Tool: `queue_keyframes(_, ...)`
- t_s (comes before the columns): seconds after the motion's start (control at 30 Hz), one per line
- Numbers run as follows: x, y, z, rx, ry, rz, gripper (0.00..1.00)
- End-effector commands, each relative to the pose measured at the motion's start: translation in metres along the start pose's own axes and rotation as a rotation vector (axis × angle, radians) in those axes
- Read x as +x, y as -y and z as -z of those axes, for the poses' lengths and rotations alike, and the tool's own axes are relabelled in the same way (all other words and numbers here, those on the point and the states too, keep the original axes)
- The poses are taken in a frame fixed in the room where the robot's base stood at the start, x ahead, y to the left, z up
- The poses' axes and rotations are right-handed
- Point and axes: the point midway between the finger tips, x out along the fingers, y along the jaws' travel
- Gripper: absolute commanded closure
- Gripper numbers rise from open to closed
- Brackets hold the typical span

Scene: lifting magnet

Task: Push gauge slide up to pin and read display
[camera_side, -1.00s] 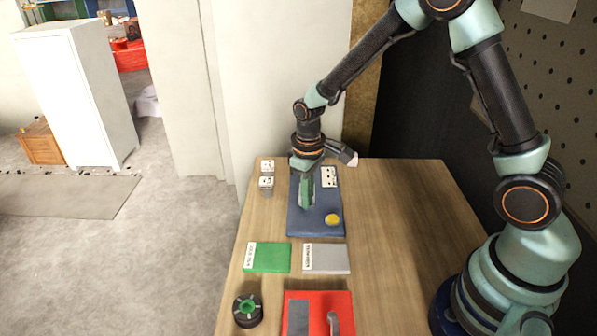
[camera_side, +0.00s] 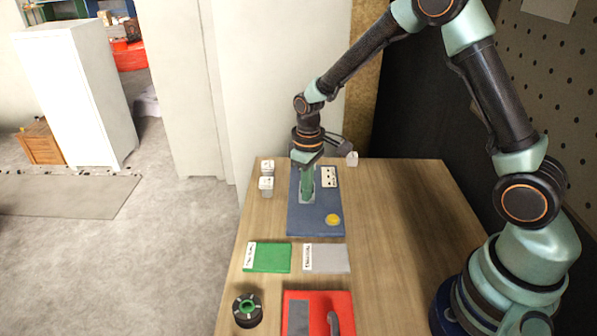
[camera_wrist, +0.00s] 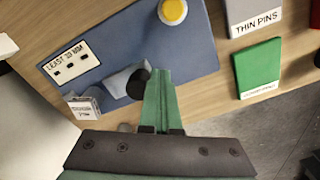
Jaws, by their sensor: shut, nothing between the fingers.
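A blue board (camera_side: 300,222) lies on the wooden bench, with a yellow button (camera_side: 333,220) and a white label (camera_side: 329,177). In the wrist view the label (camera_wrist: 69,63) reads "LEAST 10 MM", its number partly unclear. My gripper (camera_side: 307,198) is shut and empty, pointing down over the board's middle. In the wrist view its green fingers (camera_wrist: 157,78) are beside a dark rounded piece (camera_wrist: 138,84) and a grey piece (camera_wrist: 118,80) on the board. I cannot tell whether they touch, or which is slide or pin. A small white block with faint marks (camera_wrist: 84,107) stands by the board's edge; I cannot read it.
Two white-topped blocks (camera_side: 266,184) stand left of the board. A green pad (camera_side: 272,258) and a grey pad (camera_side: 330,259), labelled thin pins (camera_wrist: 254,17), lie in front. Nearer are a red box (camera_side: 342,298) and a dark round holder (camera_side: 248,318).

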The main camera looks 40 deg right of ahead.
Motion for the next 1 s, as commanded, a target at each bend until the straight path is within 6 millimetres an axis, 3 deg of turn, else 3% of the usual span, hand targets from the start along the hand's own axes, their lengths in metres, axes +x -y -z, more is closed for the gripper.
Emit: queue_keyframes(1.0,0.000,-0.025,0.014,0.001,-0.002,-0.001,1.00)
